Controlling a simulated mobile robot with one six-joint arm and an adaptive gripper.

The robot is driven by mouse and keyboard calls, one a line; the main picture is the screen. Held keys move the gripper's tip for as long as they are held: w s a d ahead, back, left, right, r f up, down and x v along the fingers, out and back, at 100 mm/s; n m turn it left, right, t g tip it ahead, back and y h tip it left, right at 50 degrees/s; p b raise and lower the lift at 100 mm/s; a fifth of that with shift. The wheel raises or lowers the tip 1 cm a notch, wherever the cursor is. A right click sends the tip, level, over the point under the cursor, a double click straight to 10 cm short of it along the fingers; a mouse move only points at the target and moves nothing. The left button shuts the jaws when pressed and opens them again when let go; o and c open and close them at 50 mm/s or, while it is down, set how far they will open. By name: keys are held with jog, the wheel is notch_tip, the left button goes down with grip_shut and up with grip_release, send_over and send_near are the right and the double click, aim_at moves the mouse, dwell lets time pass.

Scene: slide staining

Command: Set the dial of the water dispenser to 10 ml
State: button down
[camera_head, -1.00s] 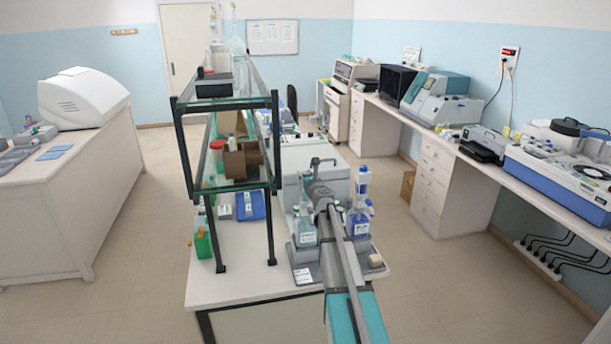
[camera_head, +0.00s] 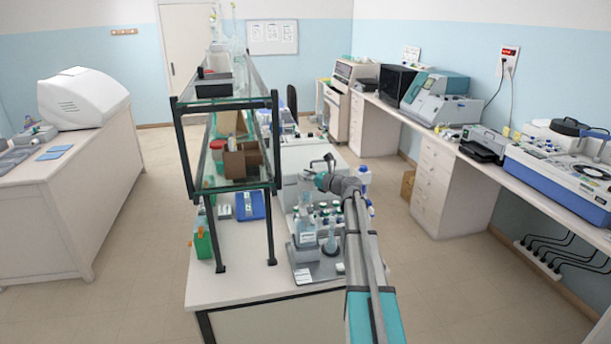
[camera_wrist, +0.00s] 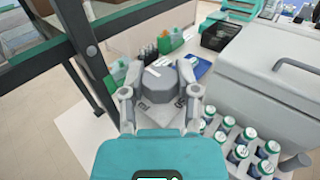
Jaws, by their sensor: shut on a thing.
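My gripper (camera_wrist: 162,88) shows in the wrist view with its two grey fingers on either side of a dark grey faceted knob (camera_wrist: 174,75), and it is shut on it. The knob has white marks on its top and looks like the dial of the water dispenser. My fingers and the teal wrist housing hide the body below the knob. In the head view, the teal end of my arm is over the bench by the white box, and the knob cannot be made out.
Several capped bottles (camera_wrist: 240,147) stand close on the right of my gripper. A large grey-white box (camera_wrist: 262,75) is beyond them. The dark shelf post (camera_wrist: 82,40) is close on the left. A clear bottle (camera_head: 307,233) and a flask (camera_head: 331,241) stand at the bench front.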

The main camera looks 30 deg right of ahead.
jog(key=shift+n+g+y, duration=0.3)
jog(key=shift+n+y, duration=0.1)
jog(key=shift+y, duration=0.2)
jog(key=shift+c, duration=1.6)
grip_release()
jog(key=v, duration=1.2)
